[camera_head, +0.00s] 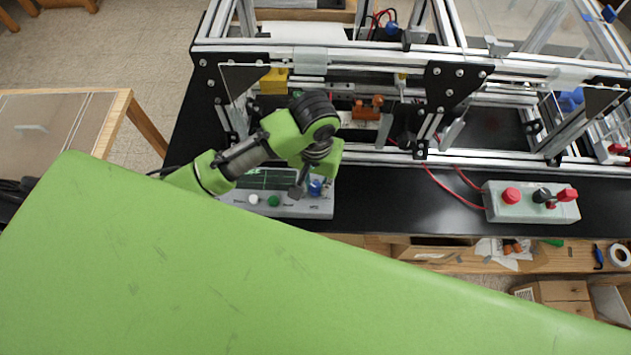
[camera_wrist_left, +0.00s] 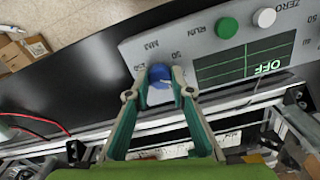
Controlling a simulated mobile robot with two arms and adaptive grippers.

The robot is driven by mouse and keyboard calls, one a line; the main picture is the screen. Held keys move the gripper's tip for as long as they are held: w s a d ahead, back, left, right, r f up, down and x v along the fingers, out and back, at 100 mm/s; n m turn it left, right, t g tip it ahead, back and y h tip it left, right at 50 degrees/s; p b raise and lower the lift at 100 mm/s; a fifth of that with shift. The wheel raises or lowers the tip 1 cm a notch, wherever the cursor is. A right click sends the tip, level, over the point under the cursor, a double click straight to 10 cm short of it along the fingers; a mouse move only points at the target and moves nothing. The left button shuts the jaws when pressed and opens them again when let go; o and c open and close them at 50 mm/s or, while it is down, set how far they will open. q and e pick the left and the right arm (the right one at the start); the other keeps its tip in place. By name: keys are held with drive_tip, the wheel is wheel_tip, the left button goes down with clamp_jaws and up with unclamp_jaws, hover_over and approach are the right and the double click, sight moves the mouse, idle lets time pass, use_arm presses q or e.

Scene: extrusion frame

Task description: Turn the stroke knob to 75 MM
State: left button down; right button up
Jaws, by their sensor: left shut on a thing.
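The stroke knob is a blue knob (camera_wrist_left: 159,72) on a grey control panel (camera_wrist_left: 205,48), which appears upside down in the left wrist view. In the head view the blue knob (camera_head: 316,187) is at the right end of the panel (camera_head: 308,208), partly covered by my gripper. My left gripper (camera_wrist_left: 159,93) has its two fingertips on either side of the knob, shut on it. Marks including "MM" and "50" show around the knob; its pointer setting cannot be read. My right gripper is in neither view.
The panel also has a green button (camera_wrist_left: 227,27), a white button (camera_wrist_left: 264,18) and a dark display (camera_wrist_left: 240,64) reading "OFF". An aluminium frame (camera_head: 380,155) stands behind. A grey box (camera_head: 515,205) with a red button is at right. Black tabletop (camera_head: 405,205) between is clear.

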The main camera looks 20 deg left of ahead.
sight(315, 186)
use_arm(q)
drive_tip(key=c, duration=1.8)
unclamp_jaws()
drive_tip(key=shift+r, duration=0.15)
wheel_tip(315, 186, up, 12)
drive_tip(key=shift+f, duration=0.1)
